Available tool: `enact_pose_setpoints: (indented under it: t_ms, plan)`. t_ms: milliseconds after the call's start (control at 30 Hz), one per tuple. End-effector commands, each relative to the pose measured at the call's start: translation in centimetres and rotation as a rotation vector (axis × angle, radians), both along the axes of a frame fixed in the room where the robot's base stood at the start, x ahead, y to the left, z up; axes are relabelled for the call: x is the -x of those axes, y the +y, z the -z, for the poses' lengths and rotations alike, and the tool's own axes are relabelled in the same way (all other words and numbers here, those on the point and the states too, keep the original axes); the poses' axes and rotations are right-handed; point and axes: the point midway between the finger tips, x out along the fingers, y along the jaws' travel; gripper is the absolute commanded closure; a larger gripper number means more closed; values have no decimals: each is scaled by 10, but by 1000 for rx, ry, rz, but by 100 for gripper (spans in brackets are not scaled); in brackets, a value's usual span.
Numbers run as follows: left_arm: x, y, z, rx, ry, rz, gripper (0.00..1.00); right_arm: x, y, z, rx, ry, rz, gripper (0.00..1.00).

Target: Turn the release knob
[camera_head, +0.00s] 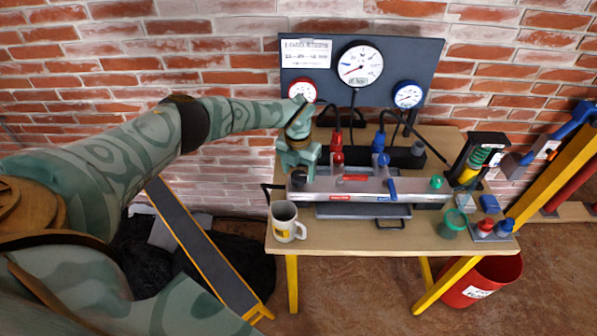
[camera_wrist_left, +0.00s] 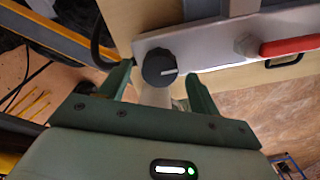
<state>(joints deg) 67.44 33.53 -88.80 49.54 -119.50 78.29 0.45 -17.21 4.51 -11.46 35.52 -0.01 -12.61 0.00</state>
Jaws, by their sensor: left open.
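The release knob (camera_wrist_left: 160,68) is round and black with a pale pointer line, set on the left end of a silver metal bar (camera_wrist_left: 210,50). In the head view the dark knob (camera_head: 298,178) shows at the bar's left end, just below my left gripper (camera_head: 298,164). In the left wrist view my left gripper (camera_wrist_left: 157,78) is open, its green fingers on either side of the knob's near side. I cannot tell whether they touch it. A red lever (camera_wrist_left: 290,45) sits farther right on the bar. My right gripper is out of view.
A white mug (camera_head: 285,222) stands at the table's front left, close to the gripper. Gauges on a dark panel (camera_head: 420,55) stand behind. A green cup (camera_head: 453,223) and small bottles are at the right. A red bin (camera_head: 490,280) is on the floor.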

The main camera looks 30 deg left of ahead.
Motion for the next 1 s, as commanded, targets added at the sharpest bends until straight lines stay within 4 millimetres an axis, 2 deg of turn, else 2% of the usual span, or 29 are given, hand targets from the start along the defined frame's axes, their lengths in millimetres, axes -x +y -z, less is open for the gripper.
enact_pose_setpoints:
  t_ms: [33, 300, 500, 700, 1000]
  plan:
    - [-1, 1, -15, 0, -4, 1, 37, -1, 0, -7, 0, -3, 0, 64]
    - [-1, 2, -89, -1, -6, 1, 37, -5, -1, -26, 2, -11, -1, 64]
    - [-1, 3, -130, 0, -5, 0, 37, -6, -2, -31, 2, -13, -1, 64]
    - [0, 3, -147, -1, -2, -1, 37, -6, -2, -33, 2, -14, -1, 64]
    - [0, 3, -148, 0, -2, -1, 37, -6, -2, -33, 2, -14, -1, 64]
